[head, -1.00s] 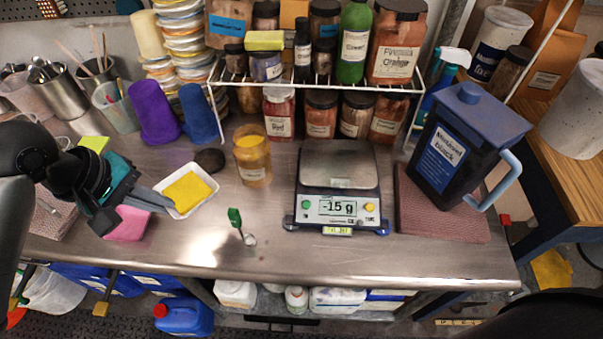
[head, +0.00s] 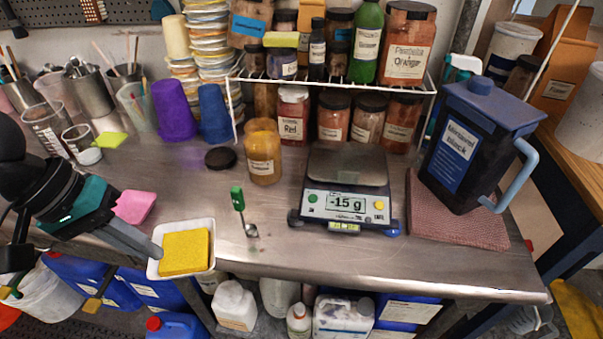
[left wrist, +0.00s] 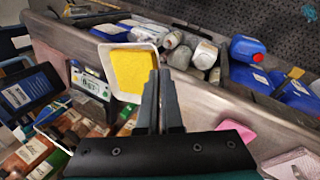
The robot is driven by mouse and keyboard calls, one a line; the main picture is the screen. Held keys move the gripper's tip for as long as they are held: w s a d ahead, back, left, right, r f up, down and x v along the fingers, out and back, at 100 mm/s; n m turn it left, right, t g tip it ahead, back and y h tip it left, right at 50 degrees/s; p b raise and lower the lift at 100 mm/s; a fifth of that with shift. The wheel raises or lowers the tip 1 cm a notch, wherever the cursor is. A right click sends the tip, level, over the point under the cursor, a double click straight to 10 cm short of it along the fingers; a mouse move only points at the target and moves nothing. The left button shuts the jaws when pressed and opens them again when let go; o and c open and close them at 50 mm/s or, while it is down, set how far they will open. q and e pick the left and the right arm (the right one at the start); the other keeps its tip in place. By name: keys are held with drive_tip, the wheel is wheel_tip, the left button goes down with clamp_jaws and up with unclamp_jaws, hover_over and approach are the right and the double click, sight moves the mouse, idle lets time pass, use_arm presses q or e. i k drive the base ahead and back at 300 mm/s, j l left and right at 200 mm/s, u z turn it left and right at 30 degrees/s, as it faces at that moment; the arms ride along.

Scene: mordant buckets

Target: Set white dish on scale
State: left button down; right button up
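The white dish (head: 212,265) holds a yellow sponge-like block (head: 184,251) and is at the table's front edge in the head view. My left gripper (head: 152,250) is shut on the dish's left rim. The left wrist view shows the fingers (left wrist: 158,100) close together at the rim of the dish (left wrist: 106,36). The scale (head: 345,208) stands to the right on the table, its pan (head: 347,166) empty and its display showing -15 g. The scale also shows in the left wrist view (left wrist: 90,83). My right gripper is not in view.
A green-handled spoon (head: 240,205) lies between dish and scale. An amber jar (head: 263,153) stands behind it, beside a black lid (head: 220,159). A black jug (head: 468,145) stands on a pink mat (head: 460,232) to the right. A jar rack (head: 335,82) stands behind the scale.

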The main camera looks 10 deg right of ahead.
sight(348, 160)
drive_tip(key=k+z, duration=0.2)
drive_tip(key=z, duration=0.2)
drive_tip(key=k+l+z, duration=0.1)
drive_tip(key=z, duration=0.25)
drive_tip(key=i+j+z, duration=0.1)
drive_tip(key=j+z, duration=0.25)
drive_tip(key=i+j+z, duration=0.1)
drive_tip(key=z, duration=0.25)
drive_tip(key=j+z, duration=0.35)
drive_tip(key=j, duration=0.4)
drive_tip(key=i, duration=0.05)
